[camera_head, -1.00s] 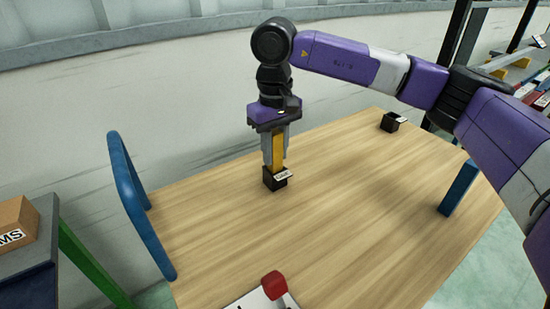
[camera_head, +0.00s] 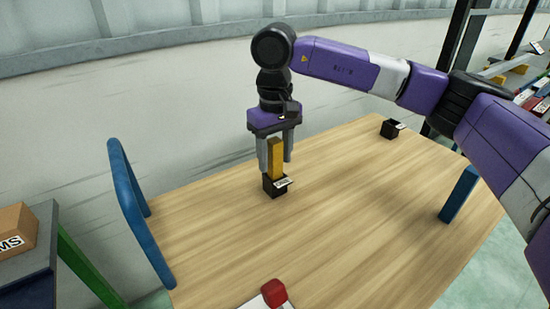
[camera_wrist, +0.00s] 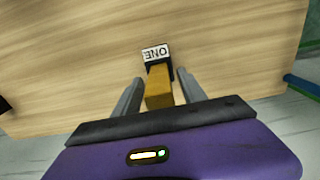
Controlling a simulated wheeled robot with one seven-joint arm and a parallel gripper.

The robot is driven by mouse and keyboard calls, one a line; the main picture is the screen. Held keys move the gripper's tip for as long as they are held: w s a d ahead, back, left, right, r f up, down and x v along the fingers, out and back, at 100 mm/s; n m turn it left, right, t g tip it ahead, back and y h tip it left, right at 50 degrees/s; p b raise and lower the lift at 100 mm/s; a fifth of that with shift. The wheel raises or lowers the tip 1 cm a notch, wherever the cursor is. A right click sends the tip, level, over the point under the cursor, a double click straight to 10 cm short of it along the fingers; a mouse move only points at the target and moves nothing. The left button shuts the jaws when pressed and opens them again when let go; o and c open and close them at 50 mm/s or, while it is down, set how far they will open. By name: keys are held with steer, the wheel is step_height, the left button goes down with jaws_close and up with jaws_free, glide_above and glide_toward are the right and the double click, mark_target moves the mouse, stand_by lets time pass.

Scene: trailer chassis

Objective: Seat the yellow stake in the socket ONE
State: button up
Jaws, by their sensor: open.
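The yellow stake (camera_head: 275,158) stands upright in a black socket (camera_head: 274,188) on the wooden table. The socket's label reads ONE in the wrist view (camera_wrist: 155,53), where the stake (camera_wrist: 159,88) also shows. The stake's lower end is hidden inside the socket. My gripper (camera_head: 275,165) is open, its fingers on either side of the stake's upper part. In the wrist view a gap shows between the stake and each finger of my gripper (camera_wrist: 156,82).
A second black socket (camera_head: 390,128) stands at the table's far right. A blue upright post (camera_head: 459,194) is at the right edge and a blue rail (camera_head: 128,200) at the left. A red knob (camera_head: 273,292) is at the front. The table's middle (camera_head: 350,210) is clear.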

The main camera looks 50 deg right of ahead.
step_height(320, 180, up, 11)
steer(key=shift+r+p, duration=0.15)
steer(key=shift+p, duration=0.35)
stand_by(0.4)
